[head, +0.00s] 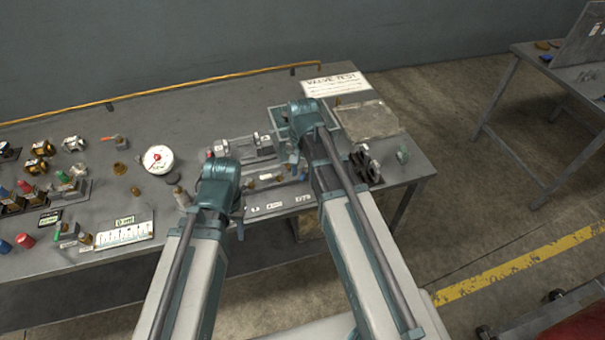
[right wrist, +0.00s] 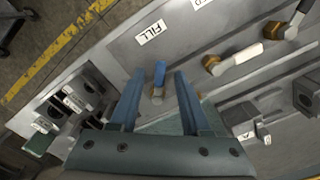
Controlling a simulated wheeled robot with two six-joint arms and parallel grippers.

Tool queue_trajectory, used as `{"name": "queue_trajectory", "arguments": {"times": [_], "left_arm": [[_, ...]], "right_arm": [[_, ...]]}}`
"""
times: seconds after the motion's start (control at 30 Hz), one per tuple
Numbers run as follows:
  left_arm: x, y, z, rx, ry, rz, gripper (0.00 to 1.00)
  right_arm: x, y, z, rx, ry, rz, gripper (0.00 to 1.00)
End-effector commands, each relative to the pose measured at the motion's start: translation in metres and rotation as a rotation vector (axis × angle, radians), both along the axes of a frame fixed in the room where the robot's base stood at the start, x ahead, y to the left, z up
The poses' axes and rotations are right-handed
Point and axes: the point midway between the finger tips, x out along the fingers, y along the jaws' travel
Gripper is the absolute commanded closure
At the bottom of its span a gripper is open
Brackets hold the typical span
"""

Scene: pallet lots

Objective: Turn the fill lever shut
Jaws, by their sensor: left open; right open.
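The fill lever (right wrist: 160,72) has a blue handle on a small brass stem and shows in the right wrist view beside the FILL label (right wrist: 150,33). My right gripper (right wrist: 159,84) is open, with one finger on each side of the blue handle. I cannot tell whether either finger touches it. In the head view my right arm hides the lever and most of that gripper. My left gripper (head: 239,222) is near the front edge of the bench, mostly hidden by its own arm, and holds nothing that I can see.
A lever with a white handle (right wrist: 240,54) on a brass valve lies right of the fill lever. Dark clamp blocks (right wrist: 80,96) stand to its left. On the bench (head: 205,105) are a round gauge (head: 160,159), several valves and a VALVE TEST sign (head: 334,84).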

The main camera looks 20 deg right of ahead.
Motion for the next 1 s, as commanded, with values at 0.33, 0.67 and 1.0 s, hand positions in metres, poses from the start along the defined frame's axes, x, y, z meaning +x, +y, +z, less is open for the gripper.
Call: {"name": "queue_trajectory", "arguments": {"times": [0.33, 0.67, 1.0], "left_arm": [[0.0, 0.0, 0.0007, 0.0, 0.0, 0.0, 0.53], [0.0, 0.0, 0.0007, 0.0, 0.0, 0.0, 0.53], [0.0, 0.0, 0.0007, 0.0, 0.0, 0.0, 0.53]], "right_arm": [[0.0001, -0.0001, 0.0008, 0.0, 0.0, 0.0, 0.91], [0.0, 0.0, 0.0007, 0.0, 0.0, -0.001, 1.0], [0.003, 0.0036, 0.0007, 0.0, 0.0, -0.102, 1.0]]}}
